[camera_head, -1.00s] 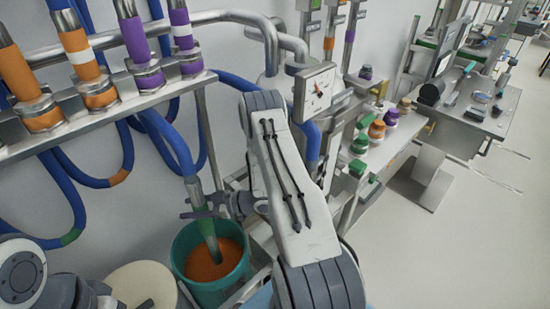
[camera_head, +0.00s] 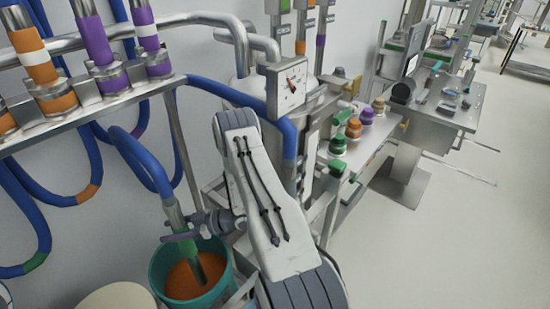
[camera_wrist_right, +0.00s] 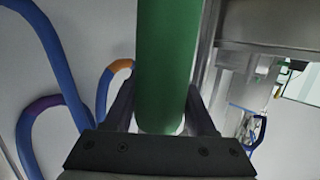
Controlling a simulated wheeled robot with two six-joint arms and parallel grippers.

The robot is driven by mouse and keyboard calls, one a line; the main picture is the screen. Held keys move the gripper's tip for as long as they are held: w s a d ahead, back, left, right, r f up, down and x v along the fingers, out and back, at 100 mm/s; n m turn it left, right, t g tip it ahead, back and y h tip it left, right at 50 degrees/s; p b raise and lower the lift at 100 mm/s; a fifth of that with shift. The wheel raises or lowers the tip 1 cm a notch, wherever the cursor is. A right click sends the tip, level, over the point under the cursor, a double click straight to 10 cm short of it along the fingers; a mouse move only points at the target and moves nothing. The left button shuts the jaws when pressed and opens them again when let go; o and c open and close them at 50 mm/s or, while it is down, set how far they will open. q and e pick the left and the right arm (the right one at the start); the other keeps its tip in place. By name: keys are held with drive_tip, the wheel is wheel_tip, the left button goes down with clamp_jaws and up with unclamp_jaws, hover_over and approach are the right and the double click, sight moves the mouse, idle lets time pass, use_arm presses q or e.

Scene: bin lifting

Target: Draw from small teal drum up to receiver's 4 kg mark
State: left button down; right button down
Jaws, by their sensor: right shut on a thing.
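The small teal drum (camera_head: 222,292) stands at the bottom of the head view, open on top, with orange liquid (camera_head: 183,280) inside. A metal suction wand (camera_head: 172,212) on a blue hose dips into the liquid. My right gripper (camera_head: 180,236) is shut on the wand just above the drum's rim. In the right wrist view the wand's green sleeve (camera_wrist_right: 166,60) stands between the fingers (camera_wrist_right: 160,110). The receiver appears to be the metal vessel (camera_head: 246,93) behind, with a white square dial (camera_head: 287,89); its reading is too small to tell. My left gripper is out of view.
A metal rack (camera_head: 80,117) with orange and purple banded couplings and looped blue hoses stands at left. A pale round top (camera_head: 118,297) is left of the drum. A shelf (camera_head: 362,165) with coloured-capped jars lies right of the receiver. Open floor (camera_head: 450,245) is at right.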

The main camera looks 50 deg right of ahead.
wheel_tip(320, 180, down, 24)
drive_tip(key=b, duration=1.9)
drive_tip(key=shift+r, duration=0.25)
idle(4.8)
